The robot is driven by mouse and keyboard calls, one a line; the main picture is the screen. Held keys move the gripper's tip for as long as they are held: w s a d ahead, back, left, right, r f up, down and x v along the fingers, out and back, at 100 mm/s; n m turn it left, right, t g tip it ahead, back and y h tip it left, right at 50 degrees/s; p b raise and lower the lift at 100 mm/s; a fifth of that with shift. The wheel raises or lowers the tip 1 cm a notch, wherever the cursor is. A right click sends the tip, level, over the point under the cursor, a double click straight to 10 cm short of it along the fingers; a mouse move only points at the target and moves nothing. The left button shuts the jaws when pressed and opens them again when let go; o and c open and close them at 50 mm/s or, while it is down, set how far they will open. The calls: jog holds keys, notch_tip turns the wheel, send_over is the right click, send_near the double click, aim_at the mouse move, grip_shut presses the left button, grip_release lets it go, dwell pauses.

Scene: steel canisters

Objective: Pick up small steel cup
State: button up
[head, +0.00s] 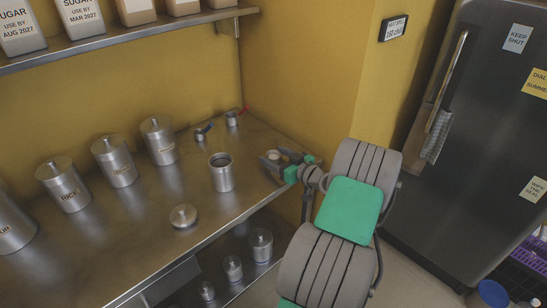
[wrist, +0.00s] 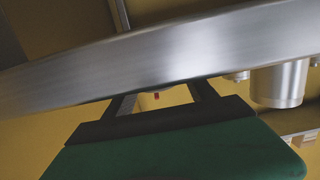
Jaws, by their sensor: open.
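Two small steel cups stand at the back of the steel counter: one (head: 232,119) near a red item in the corner, and one (head: 199,135) beside a blue item. I cannot tell which is the task's cup. My gripper (head: 273,160) is open at the counter's right end, right of the open canister. A pale round shape shows at its jaws; I cannot tell what it is. In the wrist view my dark jaws (wrist: 160,98) are spread, with a small red item and a pale edge showing between them; the picture appears upside down.
An open steel canister (head: 222,175) stands mid-counter, with a loose lid (head: 183,216) in front. Lidded canisters (head: 118,165) line the left back. A wall shelf (head: 130,38) holds sugar boxes above. Smaller canisters (head: 233,268) stand below the counter. A dark fridge (head: 460,130) is on the right.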

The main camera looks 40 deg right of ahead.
jog(key=shift+w+f, duration=0.1)
jog(key=shift+w, duration=0.45)
jog(key=shift+c, duration=0.4)
jog(key=c, duration=1.3)
